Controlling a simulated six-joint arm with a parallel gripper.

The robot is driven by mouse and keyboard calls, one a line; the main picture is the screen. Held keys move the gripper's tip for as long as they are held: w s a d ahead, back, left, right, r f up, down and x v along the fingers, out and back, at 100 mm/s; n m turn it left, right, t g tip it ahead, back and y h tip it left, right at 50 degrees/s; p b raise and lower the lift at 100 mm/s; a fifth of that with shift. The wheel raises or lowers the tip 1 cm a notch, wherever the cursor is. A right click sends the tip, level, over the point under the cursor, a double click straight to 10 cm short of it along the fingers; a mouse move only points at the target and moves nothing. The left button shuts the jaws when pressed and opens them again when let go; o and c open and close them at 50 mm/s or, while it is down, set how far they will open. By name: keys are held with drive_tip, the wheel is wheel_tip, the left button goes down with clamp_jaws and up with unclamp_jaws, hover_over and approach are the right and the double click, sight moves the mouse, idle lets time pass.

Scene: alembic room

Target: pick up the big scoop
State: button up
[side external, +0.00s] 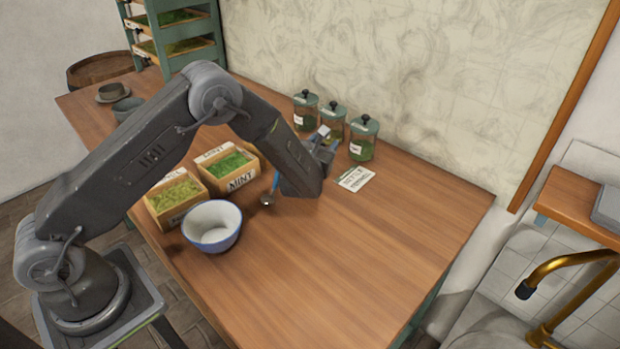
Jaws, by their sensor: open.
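A scoop (267,199) with a small round metal bowl and a blue handle lies on the wooden table, between the mint box and my forearm. Part of its handle is hidden by my arm, and I cannot tell whether it is the big one. My gripper (321,146) is at the end of the arm, low over the table, right of the scoop and in front of the jars. It is mostly hidden behind my forearm. It is open, and its fingertips are not clear. I see no scoop held in it.
Two wooden boxes of herbs (178,199) and (240,181) stand left of the scoop. A blue-white bowl (212,240) stands in front of them. Several lidded jars (363,148) stand by the wall, near a label card (356,179). The table's right half (400,240) is clear.

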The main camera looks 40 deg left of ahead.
clamp_jaws()
idle(0.3)
idle(0.4)
drive_tip(key=shift+r, duration=0.45)
drive_tip(key=s+a+r, duration=0.6)
drive_tip(key=a+r, duration=0.4)
drive_tip(key=shift+s, duration=0.15)
